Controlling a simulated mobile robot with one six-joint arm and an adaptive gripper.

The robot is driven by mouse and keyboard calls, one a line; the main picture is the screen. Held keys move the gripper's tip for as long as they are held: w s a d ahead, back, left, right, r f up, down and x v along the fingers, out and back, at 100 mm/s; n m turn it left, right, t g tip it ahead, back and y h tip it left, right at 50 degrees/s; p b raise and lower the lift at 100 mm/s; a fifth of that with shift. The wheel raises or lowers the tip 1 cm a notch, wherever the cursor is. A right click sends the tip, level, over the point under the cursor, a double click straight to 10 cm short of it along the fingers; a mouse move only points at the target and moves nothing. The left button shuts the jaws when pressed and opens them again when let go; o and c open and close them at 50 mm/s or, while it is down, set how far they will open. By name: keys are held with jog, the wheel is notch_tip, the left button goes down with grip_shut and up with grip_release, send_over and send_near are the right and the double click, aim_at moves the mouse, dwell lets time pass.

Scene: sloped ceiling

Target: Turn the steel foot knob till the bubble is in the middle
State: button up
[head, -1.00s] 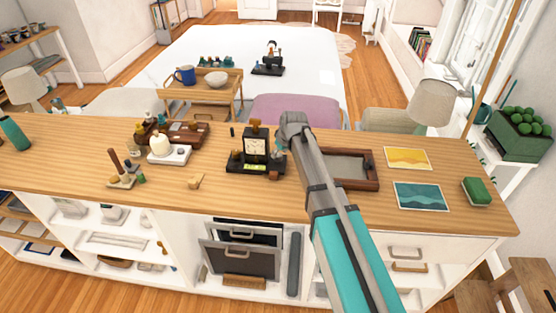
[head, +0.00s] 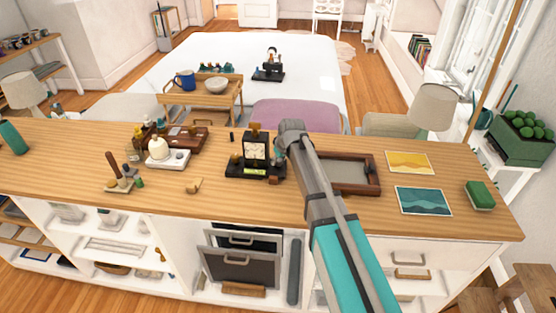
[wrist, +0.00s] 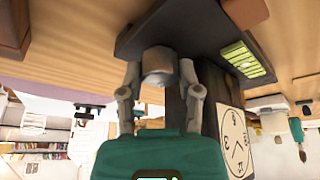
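A black clock (head: 256,147) with a white face stands on a dark base (head: 233,170) on the wooden counter. A yellow-green level vial (head: 254,171) sits on the front of the base; it also shows in the wrist view (wrist: 242,60), where I cannot make out the bubble's place. The steel foot knob (wrist: 157,64) is under the base edge in the wrist view, which looks upside down. My gripper (wrist: 159,73) has one finger on each side of the knob, with narrow gaps seeming to show. In the head view my arm hides the knob and fingertips.
A brown framed tray (head: 374,188) lies just right of my arm, with two pictures (head: 409,162) and a green sponge-like block (head: 480,195) beyond. Left are a small wooden piece (head: 194,186) and a white stand (head: 167,160). Counter in front of the clock is clear.

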grip_shut()
jog(key=shift+n, duration=0.4)
jog(key=shift+n+g+y, duration=0.4)
jog(key=shift+n+y, duration=0.1)
jog(key=shift+n, duration=0.8)
jog(key=o, duration=0.6)
grip_release()
jog(key=shift+m, duration=0.4)
